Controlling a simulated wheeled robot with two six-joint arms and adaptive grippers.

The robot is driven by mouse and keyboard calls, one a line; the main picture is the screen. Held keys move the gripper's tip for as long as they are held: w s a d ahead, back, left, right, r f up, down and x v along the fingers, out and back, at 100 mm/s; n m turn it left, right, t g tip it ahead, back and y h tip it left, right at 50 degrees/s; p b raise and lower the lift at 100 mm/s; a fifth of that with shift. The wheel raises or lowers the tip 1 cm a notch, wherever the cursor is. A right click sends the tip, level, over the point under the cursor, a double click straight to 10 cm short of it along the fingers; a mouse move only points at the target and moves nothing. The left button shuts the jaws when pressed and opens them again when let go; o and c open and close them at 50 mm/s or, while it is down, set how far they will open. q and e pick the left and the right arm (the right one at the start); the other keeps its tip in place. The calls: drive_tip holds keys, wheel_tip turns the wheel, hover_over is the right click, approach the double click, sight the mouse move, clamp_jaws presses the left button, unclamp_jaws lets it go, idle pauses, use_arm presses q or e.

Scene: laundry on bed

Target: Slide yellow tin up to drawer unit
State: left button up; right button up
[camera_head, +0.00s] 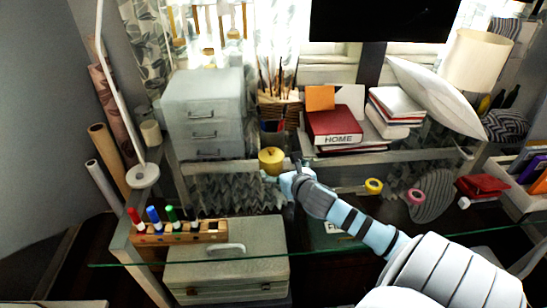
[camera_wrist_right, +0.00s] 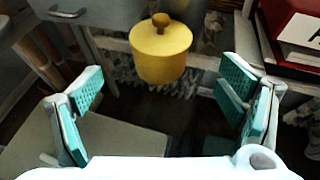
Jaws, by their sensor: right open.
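The yellow tin (camera_head: 270,160) has a brown knob on its lid and stands upright on the glass desk, just right of the grey drawer unit (camera_head: 203,115). A small gap seems to lie between them. In the right wrist view the tin (camera_wrist_right: 160,55) is ahead of my right gripper (camera_wrist_right: 160,82), near the middle between its teal finger pads. The fingers are spread and do not touch the tin. In the head view my right gripper (camera_head: 286,174) is just in front of the tin, and its fingers are partly hidden. My left gripper is not in view.
A dark pen holder (camera_head: 272,132) stands behind the tin. Red books (camera_head: 333,125) lie to the right. A wooden marker rack (camera_head: 180,232) is at front left, and yellow tape (camera_head: 373,186) lies at right. Glass in front of the drawer unit is mostly clear.

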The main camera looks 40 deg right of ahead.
sight(271, 159)
drive_tip(key=b+x, duration=0.3)
drive_tip(key=x, duration=0.7)
drive_tip(key=shift+f, duration=0.1)
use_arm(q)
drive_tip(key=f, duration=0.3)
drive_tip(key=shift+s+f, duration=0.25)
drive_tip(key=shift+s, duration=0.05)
